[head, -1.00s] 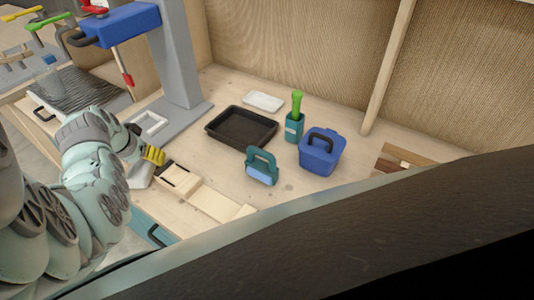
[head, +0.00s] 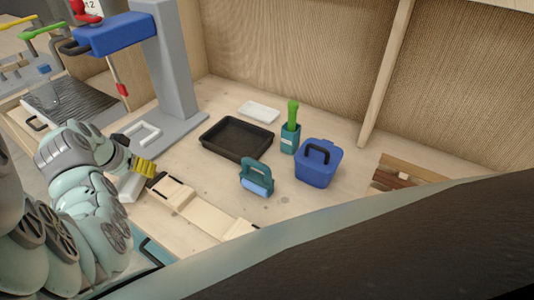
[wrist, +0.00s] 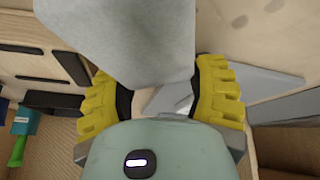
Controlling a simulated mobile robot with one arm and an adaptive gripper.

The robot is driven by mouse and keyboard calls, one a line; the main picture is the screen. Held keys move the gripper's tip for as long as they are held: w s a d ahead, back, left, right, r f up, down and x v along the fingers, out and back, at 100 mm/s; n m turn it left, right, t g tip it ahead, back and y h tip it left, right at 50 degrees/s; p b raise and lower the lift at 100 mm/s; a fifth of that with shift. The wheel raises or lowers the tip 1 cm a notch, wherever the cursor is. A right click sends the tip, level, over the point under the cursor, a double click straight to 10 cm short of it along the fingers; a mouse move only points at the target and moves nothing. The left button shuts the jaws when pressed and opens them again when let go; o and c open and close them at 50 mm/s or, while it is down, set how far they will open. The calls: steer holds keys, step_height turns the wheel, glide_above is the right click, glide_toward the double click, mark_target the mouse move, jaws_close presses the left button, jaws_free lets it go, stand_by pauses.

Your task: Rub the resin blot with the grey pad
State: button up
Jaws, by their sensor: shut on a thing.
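My gripper (head: 145,167) has yellow ridged fingers and is over the left part of the wooden bench. In the wrist view my gripper (wrist: 157,92) is shut on the grey pad (wrist: 130,42), a pale grey slab that reaches beyond the fingers to the top edge. The pad (head: 131,187) also shows in the head view as a pale piece beside the fingers. Small dark spots mark the bench top, one of them right of the pad in the wrist view; I cannot tell which is the resin blot. The pad hides part of the surface.
A grey stand (head: 177,75) with a blue head rises behind my gripper. A black tray (head: 237,155), teal caddy (head: 257,168), teal pot (head: 290,138), blue bin (head: 318,170) and white dish (head: 259,111) stand to the right. A pale wooden strip (head: 215,214) lies near the front edge.

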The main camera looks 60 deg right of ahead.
mark_target(127, 174)
steer(key=shift+a+f, duration=0.15)
steer(key=shift+a, duration=1.2)
steer(key=shift+r+p, duration=0.7)
steer(key=shift+r, duration=2.25)
steer(key=shift+r+p, duration=0.55)
steer(key=shift+r, duration=1)
